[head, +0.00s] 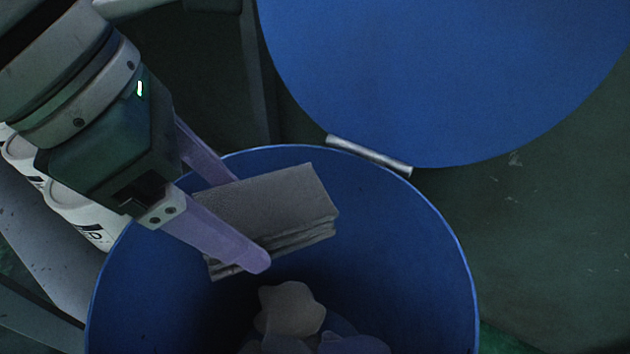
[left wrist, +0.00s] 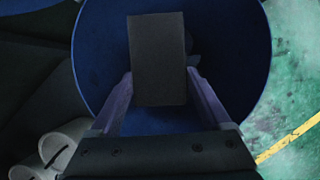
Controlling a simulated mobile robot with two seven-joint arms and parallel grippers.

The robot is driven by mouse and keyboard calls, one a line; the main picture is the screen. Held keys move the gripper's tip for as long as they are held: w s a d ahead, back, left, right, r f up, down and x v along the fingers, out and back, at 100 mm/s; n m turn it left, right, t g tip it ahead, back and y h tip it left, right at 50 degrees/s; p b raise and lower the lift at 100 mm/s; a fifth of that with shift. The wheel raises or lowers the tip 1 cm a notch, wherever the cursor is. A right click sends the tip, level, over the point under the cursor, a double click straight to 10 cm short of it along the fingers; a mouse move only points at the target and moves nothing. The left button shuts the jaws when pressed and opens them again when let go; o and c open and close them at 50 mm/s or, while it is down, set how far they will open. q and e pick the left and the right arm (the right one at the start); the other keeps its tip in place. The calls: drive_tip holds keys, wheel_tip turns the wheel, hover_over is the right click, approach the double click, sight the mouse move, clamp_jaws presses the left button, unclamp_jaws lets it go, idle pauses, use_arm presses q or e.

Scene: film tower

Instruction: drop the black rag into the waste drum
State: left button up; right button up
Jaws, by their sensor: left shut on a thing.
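The rag (head: 270,205) is a folded, layered rectangle that looks dark grey in the head view. It also shows in the left wrist view (left wrist: 158,55) as a dark block between the fingers. My left gripper (head: 250,220) is shut on it, one purple finger on each side, and holds it over the mouth of the waste drum. The waste drum (head: 440,255) is blue, round and open. Several pale crumpled pieces (head: 290,310) lie inside it. My right gripper is in neither view.
The drum's round blue lid (head: 450,70) stands open on a metal hinge (head: 370,156) at the far rim. White cylindrical containers (head: 80,212) stand left of the drum. Green floor (head: 550,220) is clear on the right.

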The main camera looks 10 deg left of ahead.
use_arm(q)
wheel_tip(320, 180, down, 6)
drive_tip(key=b, duration=0.5)
drive_tip(key=shift+r, duration=0.1)
drive_tip(key=o, duration=1.1)
drive_tip(key=shift+o, duration=0.2)
drive_tip(key=p+v, duration=0.4)
drive_tip(key=v, duration=0.6)
